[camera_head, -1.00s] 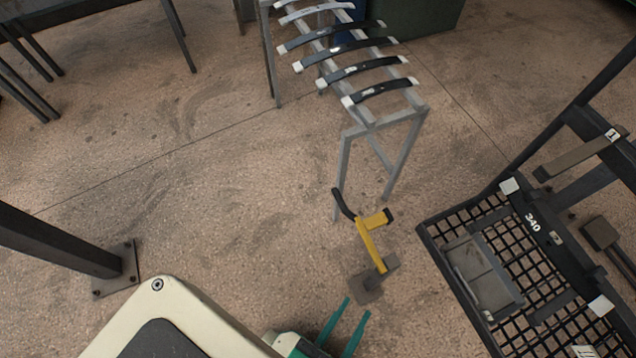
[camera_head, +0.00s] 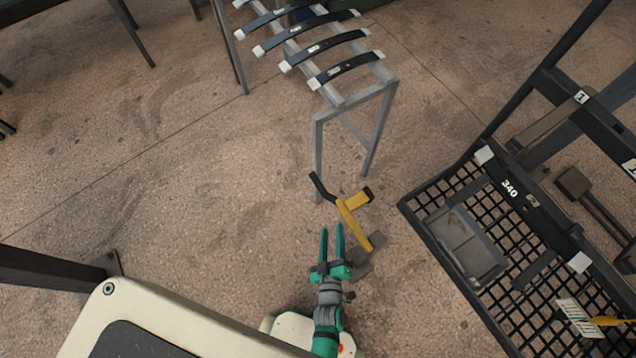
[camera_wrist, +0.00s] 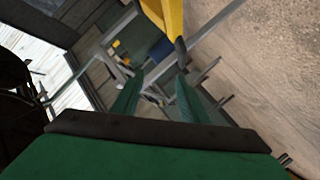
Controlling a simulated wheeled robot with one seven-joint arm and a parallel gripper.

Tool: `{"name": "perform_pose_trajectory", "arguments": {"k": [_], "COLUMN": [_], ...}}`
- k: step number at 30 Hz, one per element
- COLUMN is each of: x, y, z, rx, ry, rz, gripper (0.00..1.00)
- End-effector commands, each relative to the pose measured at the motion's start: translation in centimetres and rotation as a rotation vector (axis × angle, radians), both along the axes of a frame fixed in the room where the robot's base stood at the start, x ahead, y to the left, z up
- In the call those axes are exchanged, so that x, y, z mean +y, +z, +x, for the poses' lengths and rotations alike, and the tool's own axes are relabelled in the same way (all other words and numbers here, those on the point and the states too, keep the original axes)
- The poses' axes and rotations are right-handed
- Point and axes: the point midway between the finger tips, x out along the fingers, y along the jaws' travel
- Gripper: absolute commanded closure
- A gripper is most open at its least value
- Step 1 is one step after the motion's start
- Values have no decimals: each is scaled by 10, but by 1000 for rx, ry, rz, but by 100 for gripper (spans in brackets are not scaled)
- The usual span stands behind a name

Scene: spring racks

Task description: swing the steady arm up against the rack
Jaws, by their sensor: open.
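The steady arm is a yellow bar (camera_head: 353,224) with a black curved end and a short yellow side piece with a black tip. It leans up from a grey foot (camera_head: 370,254) on the floor, in front of the rack. The rack (camera_head: 352,106) is a grey metal frame carrying several dark leaf springs with pale ends. My gripper (camera_head: 331,232) is open and empty, its two green fingers pointing toward the rack, just left of the yellow bar and apart from it in the picture. In the wrist view, yellow (camera_wrist: 170,18) shows at the top, beyond the fingers (camera_wrist: 155,95).
Dark metal legs stand at the far left.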

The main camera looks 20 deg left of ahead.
Motion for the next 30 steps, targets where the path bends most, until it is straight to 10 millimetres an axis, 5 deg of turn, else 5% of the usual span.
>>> {"name": "perform_pose_trajectory", "arguments": {"k": [3,9,20,30], "x": [24,58,81,104], "y": [-29,-59,-72,-84], "z": [41,84,113,162], "rx": [-35,-75,-94,-93], "ry": [75,168,208,208], "rz": [-96,-213,-260,-258], "gripper": [60,60,60,60]}}
